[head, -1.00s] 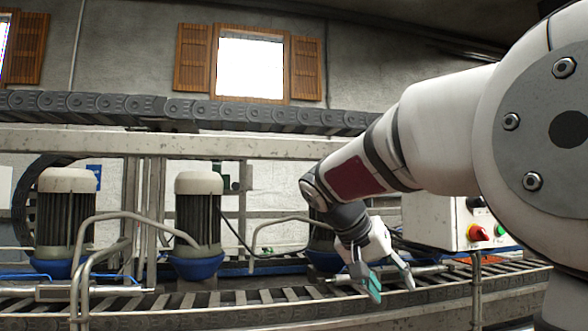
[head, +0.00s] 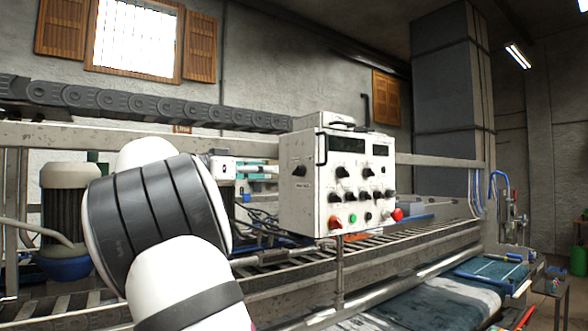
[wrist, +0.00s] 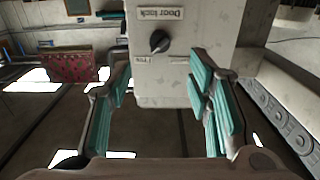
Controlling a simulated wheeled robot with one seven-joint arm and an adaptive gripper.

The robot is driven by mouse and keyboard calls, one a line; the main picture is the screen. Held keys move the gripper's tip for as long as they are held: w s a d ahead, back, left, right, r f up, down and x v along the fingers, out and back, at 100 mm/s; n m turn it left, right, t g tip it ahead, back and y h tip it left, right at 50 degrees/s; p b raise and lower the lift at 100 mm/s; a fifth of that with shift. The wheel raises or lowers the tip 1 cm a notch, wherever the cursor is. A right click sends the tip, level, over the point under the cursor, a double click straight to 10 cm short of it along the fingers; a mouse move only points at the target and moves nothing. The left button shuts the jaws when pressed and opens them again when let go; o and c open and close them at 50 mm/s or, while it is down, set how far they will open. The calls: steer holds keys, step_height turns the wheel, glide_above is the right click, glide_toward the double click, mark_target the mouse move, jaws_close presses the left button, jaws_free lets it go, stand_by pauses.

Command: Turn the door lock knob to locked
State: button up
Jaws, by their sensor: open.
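The door lock knob (wrist: 159,41) is a black rotary knob on a pale panel, under a label reading "Door lock" in the wrist view. Smaller labels sit below it at left and right. I cannot surely tell which one its pointer faces. A black knob (head: 299,171) on the left side of the white control box (head: 312,145) looks like the same one. My gripper (wrist: 161,92) is open and empty, its teal-padded fingers on either side below the knob in the picture, apart from it. In the head view its teal fingers (head: 270,171) show left of the box, partly behind my arm.
The box front carries several black knobs, coloured buttons and a red stop button (head: 397,214). A roller conveyor (head: 400,245) runs below, and a chain track (head: 140,103) runs behind. A blue-based motor (head: 68,215) stands at left. Cables hang near the gripper.

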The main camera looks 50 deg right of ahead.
mark_target(294, 171)
steer(key=p+x, duration=0.2)
steer(key=x, duration=0.7)
steer(key=shift+d, duration=0.25)
jaws_close()
